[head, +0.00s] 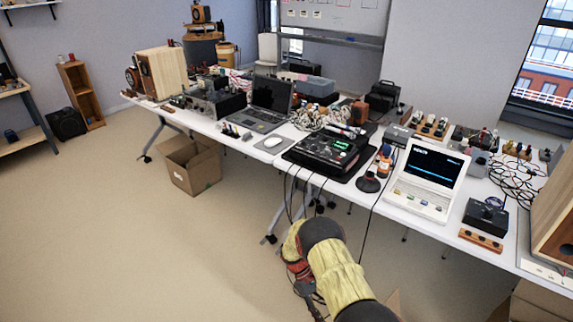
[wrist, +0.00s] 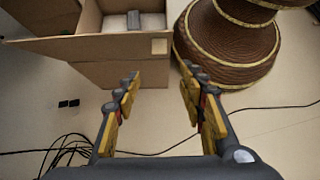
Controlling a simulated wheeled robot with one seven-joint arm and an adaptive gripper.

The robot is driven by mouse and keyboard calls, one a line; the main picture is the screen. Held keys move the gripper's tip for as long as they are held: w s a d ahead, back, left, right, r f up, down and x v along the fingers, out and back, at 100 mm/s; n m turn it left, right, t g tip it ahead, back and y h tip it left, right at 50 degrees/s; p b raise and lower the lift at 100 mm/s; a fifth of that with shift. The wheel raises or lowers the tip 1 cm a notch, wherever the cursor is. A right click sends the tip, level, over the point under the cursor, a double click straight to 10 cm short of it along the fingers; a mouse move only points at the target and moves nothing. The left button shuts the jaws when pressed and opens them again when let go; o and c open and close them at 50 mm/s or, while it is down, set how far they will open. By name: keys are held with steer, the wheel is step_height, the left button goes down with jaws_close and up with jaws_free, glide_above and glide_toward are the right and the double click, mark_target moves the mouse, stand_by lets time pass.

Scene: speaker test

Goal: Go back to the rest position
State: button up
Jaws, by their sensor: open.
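My gripper (wrist: 161,82) is open in the wrist view. Its two dark fingers with yellow pads stand apart, and nothing is between them. Below the fingers is bare floor with dark cables. In the head view my yellow and dark arm reaches up from the bottom edge, in front of the long white table (head: 228,139) and below its top. The fingertips cannot be made out clearly in the head view.
An open cardboard box (wrist: 88,50) stands close beyond the fingers. Cables (wrist: 160,153) cross the floor. The table carries a laptop (head: 270,97), a black mixer (head: 325,147) and a white terminal (head: 428,180). Another box (head: 190,165) stands by the table; floor at left is clear.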

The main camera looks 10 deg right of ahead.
steer(key=s+a+m+y, duration=0.1)
steer(key=s+a, duration=0.1)
steer(key=s, duration=0.2)
steer(key=s+a+r+m+t+y+p, duration=0.1)
steer(key=s+r+m+t+y, duration=0.1)
steer(key=r, duration=1.2)
steer(key=s+a+r+m+t+y+p, duration=0.1)
steer(key=s+a+r+m+t, duration=0.1)
steer(key=r, duration=1.3)
steer(key=s+r+t, duration=0.3)
steer(key=s+r, duration=0.1)
steer(key=r, duration=0.5)
steer(key=s+d+r+m+t+y+p, duration=0.1)
steer(key=s+r+t, duration=0.2)
steer(key=r, duration=0.6)
steer(key=s+r+m+t+p, duration=0.1)
steer(key=s+r+t, duration=0.2)
steer(key=s+r, duration=0.4)
step_height(320, 180, up, 3)
steer(key=shift+s+d+f, duration=0.15)
steer(key=shift+s, duration=0.05)
steer(key=shift+c, duration=0.9)
